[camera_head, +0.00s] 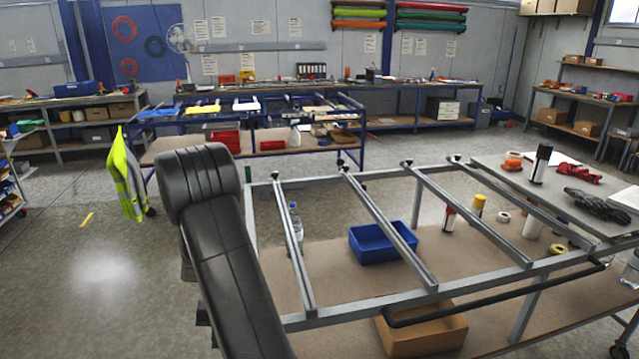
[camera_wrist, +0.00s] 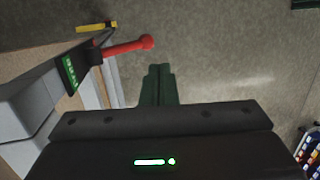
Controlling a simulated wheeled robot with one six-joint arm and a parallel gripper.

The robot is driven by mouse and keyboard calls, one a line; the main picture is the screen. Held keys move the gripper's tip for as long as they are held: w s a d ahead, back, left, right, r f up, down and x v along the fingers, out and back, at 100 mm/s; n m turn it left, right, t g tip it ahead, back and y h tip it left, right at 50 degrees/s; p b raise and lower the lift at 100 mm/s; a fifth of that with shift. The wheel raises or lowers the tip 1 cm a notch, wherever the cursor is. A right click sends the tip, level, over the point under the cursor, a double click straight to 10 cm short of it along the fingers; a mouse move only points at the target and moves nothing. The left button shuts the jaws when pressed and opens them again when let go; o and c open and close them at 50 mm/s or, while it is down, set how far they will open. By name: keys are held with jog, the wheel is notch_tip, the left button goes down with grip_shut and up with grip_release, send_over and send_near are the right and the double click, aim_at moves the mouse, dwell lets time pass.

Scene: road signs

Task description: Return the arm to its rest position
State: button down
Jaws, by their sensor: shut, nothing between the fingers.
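My arm (camera_head: 222,240) rises from the bottom of the head view, its black padded links bent at an elbow left of the metal frame table. My gripper is hidden in the head view. In the wrist view my gripper (camera_wrist: 159,72) shows its two dark green fingers together, shut and empty, over bare grey floor. Nothing touches the fingertips there.
A metal frame table (camera_head: 410,285) with crossbars stands right of my arm. A blue bin (camera_head: 382,243) and a cardboard box (camera_head: 422,332) sit on its lower shelf. Open floor (camera_head: 95,265) is at left.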

jog(key=shift+b+v, duration=0.3)
jog(key=shift+v, duration=1.1)
jog(key=shift+a+r, duration=0.1)
